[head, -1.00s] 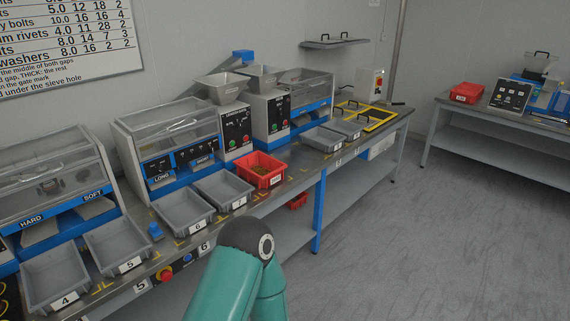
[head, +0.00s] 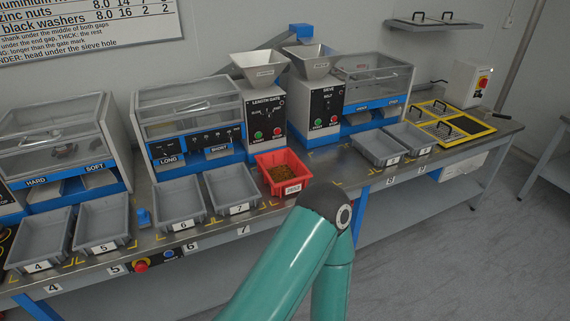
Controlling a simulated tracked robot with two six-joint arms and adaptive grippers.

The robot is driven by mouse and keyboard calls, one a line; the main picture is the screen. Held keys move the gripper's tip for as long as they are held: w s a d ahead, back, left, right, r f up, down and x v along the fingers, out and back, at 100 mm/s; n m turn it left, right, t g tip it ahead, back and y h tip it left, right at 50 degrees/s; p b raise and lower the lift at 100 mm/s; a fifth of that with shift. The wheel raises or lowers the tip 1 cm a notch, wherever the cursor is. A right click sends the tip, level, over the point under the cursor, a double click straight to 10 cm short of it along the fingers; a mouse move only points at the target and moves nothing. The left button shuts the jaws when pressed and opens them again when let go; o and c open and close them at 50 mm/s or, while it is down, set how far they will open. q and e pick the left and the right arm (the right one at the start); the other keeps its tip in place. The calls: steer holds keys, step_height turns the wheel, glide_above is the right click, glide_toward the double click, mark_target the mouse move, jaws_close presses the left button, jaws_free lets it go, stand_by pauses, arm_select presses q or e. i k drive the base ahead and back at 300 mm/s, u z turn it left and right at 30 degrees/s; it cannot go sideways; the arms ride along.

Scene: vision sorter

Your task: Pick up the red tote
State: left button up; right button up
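The red tote (head: 290,187) stands on the workbench in the head view, just right of grey tray 7. It has a white label on its front and holds small brownish parts. A teal arm of mine reaches up from the bottom edge, and its dark joint shows just below and right of the tote. Neither gripper shows in the head view. I cannot tell from this view where they are relative to the tote.
Grey trays 6 (head: 180,221) and 7 (head: 209,205) stand left of the tote. The length gate machine (head: 263,115) stands behind it. Bare bench lies right of the tote, before two more grey trays. The bench's front edge runs below them.

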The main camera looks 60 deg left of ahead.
mark_target(284, 172)
steer(key=u, duration=0.45)
steer(key=i, duration=1.2)
steer(key=u, duration=1.05)
steer(key=i, duration=0.4)
steer(key=u, duration=0.2)
steer(key=k, duration=0.9)
steer(key=u, duration=0.2)
steer(key=i, duration=0.9)
steer(key=z, duration=0.1)
